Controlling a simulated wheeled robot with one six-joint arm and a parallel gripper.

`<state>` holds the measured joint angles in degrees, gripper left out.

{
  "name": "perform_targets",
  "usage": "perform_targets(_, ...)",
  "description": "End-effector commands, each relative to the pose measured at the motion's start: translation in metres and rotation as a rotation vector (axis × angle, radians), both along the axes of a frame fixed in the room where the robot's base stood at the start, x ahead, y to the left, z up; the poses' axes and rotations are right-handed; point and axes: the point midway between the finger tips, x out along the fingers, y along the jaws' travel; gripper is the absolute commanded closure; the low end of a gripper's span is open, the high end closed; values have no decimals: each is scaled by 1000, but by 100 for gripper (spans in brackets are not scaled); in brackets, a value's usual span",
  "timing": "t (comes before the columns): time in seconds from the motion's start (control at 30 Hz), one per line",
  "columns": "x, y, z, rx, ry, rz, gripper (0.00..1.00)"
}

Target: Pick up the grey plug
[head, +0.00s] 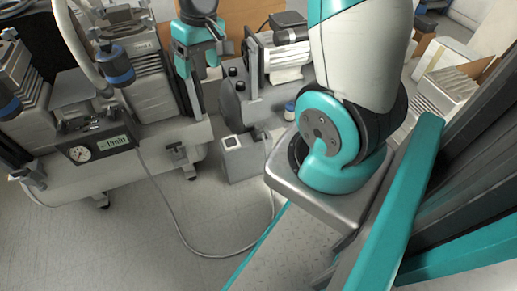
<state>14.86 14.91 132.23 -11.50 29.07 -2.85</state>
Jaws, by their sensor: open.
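My gripper (203,72) is at the upper middle of the head view, a teal and black body with dark fingers pointing down. It is open, and I see nothing held between the fingers. A small grey box (241,166) stands on the floor below and to the right of it. A pale square piece with a dark spot (232,142) shows on its top; I cannot tell for sure whether this is the grey plug. The gripper appears apart from it.
A motor pump (285,58) and small bottle (289,111) are behind the box. The floor at lower left is clear.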

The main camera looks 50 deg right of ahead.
Motion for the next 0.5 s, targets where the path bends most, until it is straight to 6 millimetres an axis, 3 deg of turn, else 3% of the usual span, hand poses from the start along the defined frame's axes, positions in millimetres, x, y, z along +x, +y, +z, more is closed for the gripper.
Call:
perform_targets(0.03, 3, -19, -56, -10, 15, -51, 28)
perform_targets(0.2, 6, -82, -163, -53, 53, -201, 28)
perform_targets(0.4, -7, -146, -270, -98, 99, -348, 28)
perform_targets(0.5, -15, -167, -305, -114, 115, -396, 28)
